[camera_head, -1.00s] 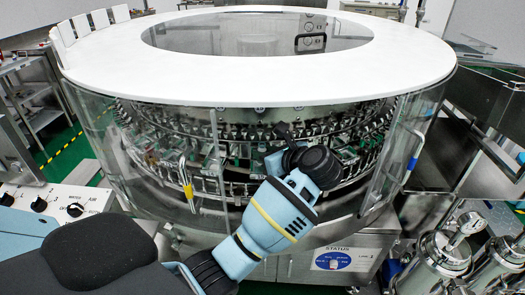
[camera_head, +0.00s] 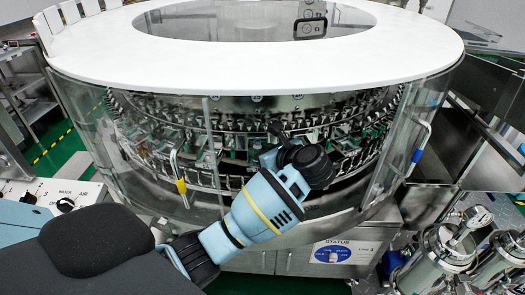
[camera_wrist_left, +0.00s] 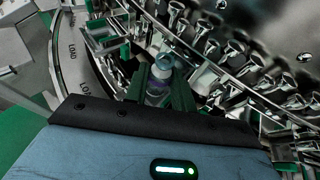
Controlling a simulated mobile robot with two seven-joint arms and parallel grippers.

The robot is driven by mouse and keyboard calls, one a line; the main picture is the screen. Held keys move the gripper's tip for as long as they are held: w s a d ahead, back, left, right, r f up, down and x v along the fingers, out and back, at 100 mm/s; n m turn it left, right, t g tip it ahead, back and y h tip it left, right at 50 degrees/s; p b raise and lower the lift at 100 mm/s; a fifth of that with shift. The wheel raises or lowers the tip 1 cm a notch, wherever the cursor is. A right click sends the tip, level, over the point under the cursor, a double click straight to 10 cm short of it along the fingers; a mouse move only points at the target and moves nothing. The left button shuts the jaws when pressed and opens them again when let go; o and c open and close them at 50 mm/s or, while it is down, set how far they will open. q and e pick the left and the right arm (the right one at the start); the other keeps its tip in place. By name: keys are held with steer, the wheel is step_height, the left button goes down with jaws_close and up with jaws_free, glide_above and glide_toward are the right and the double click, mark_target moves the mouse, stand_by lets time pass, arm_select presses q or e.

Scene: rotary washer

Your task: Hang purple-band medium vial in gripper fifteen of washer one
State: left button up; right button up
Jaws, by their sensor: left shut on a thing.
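My left gripper (camera_wrist_left: 160,88) is shut on a small clear vial (camera_wrist_left: 159,82) with a purplish band and a light top, held between green fingers in the left wrist view. It is close to the washer's ring of metal grippers (camera_wrist_left: 228,45); I cannot tell whether the vial touches one. In the head view, my left arm reaches through the open front of the round washer (camera_head: 250,62), and its wrist hides the fingers and vial. The number of the nearest washer gripper cannot be read. My right gripper is not in view.
Clear curved door panels with handles flank the opening, one with a yellow-marked handle (camera_head: 180,170) and one with a blue-marked handle (camera_head: 418,150). A lower ring marked LOAD (camera_wrist_left: 72,50) runs beside the gripper. Steel canisters (camera_head: 440,255) stand at the right.

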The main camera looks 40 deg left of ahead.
arm_select(q)
steer(key=shift+f, duration=0.4)
steer(key=o, duration=1)
steer(key=shift+b, duration=0.3)
steer(key=shift+r, duration=0.2)
steer(key=v, duration=1.2)
steer(key=shift+d+r, duration=0.1)
steer(key=shift+r, duration=0.1)
